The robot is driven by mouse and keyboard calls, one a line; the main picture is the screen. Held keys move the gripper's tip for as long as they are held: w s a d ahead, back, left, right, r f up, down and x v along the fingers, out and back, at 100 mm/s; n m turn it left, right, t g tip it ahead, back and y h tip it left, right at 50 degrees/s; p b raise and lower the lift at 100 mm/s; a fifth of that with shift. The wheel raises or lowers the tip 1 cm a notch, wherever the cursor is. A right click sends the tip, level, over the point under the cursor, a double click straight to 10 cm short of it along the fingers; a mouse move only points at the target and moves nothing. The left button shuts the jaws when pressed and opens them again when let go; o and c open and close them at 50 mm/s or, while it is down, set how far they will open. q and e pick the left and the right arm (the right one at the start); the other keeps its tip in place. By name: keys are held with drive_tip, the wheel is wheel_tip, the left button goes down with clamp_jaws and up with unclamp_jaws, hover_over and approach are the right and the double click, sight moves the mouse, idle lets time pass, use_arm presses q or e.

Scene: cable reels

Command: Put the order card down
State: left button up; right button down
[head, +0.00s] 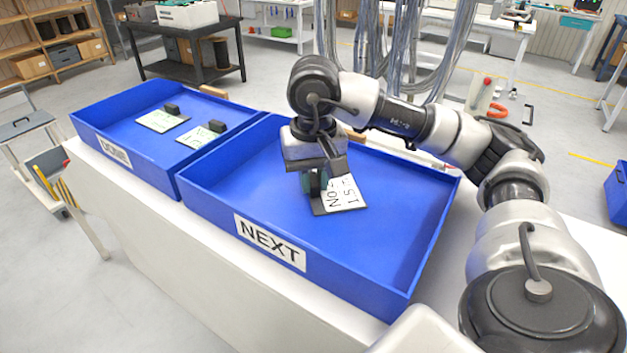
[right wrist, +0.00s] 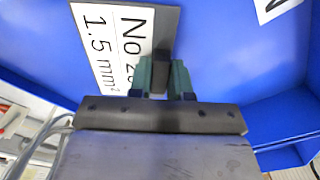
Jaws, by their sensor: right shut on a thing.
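The order card (head: 346,192) is a white plate with black print and a dark edge; it shows "No" and "1.5 mm²" in the right wrist view (right wrist: 108,45). My right gripper (head: 316,182) points down into the blue tray labelled NEXT (head: 320,285). Its green fingers (right wrist: 160,80) are shut on the card's dark upright grip block. The card lies roughly level at or just above the tray floor; I cannot tell if it touches. The blue tray labelled DONE (head: 128,168) stands to the left. My left gripper is not in view.
Two other cards, a left one (head: 160,121) and a right one (head: 198,138), lie in the DONE tray, each with a dark block. Both trays stand on a white table (head: 150,225). The NEXT tray's floor is otherwise clear. Hanging cables (head: 400,50) are behind my right arm.

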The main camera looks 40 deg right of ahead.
sight(313, 181)
drive_tip(key=c, duration=1.1)
unclamp_jaws()
drive_tip(key=shift+o, duration=0.2)
wheel_tip(313, 181, up, 12)
drive_tip(key=p, duration=0.8)
drive_tip(key=shift+r, duration=0.15)
drive_tip(key=shift+a, duration=0.1)
